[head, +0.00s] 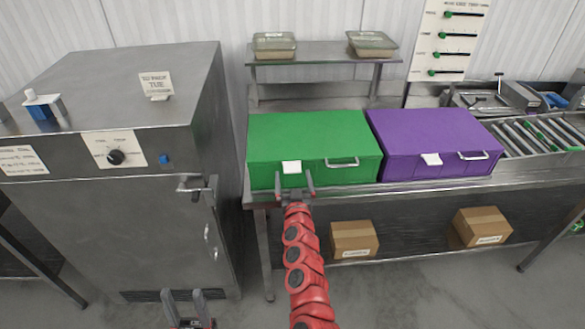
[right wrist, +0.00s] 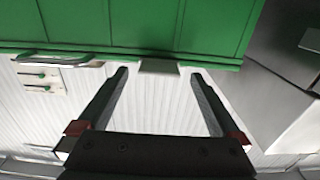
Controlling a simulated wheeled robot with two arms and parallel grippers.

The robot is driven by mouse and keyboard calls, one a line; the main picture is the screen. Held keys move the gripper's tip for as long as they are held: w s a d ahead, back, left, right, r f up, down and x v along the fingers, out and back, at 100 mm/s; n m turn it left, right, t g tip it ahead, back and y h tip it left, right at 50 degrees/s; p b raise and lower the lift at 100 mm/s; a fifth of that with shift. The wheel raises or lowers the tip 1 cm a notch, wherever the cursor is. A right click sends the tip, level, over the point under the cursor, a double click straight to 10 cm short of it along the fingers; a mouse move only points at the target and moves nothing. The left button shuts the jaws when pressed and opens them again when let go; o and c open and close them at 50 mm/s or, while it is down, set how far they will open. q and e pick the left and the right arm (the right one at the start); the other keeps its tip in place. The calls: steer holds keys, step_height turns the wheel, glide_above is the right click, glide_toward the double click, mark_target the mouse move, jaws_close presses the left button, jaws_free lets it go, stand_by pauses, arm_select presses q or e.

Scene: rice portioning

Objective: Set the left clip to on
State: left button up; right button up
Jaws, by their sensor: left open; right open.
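A green box (head: 312,138) stands on the left of the metal bench, with a pale tab (head: 291,167) on its front edge that may be the left clip. The tab also shows, greyish, in the right wrist view (right wrist: 159,66). I cannot tell whether it is on or off. A purple box (head: 425,135) with a similar pale tab (head: 431,159) stands to the right. My right gripper (head: 294,179) is open at the green box's front, its fingers either side of the tab with gaps between. My left gripper (head: 185,294) is open and empty, low before the steel cabinet.
The steel cabinet (head: 100,220) with a knob (head: 116,157) and latch handle (head: 194,188) stands left of the bench. The green box has a metal handle (head: 341,162) right of its tab. Cardboard boxes (head: 354,239) sit on the lower shelf. Rollers (head: 535,135) lie far right.

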mark_target(293, 173)
steer(key=w, duration=0.2)
steer(key=shift+w+r, duration=0.1)
steer(key=shift+w, duration=0.2)
steer(key=shift+w+d+p, duration=0.1)
steer(key=shift+w+p, duration=0.25)
steer(key=shift+w, duration=0.15)
steer(key=shift+c, duration=0.2)
steer(key=c, duration=1.3)
steer(key=f+t+b, duration=0.1)
steer(key=t+b, duration=0.1)
steer(key=b, duration=0.7)
steer(key=t+b, duration=0.2)
steer(key=b, duration=0.7)
steer(key=f+t+b, duration=0.1)
steer(key=t+b, duration=0.1)
steer(key=b, duration=0.7)
steer(key=shift+w+f+t+b, duration=0.3)
steer(key=shift+f+b, duration=0.05)
steer(key=shift+c, duration=0.2)
steer(key=shift+r+b, duration=0.1)
steer(key=shift+b, duration=0.5)
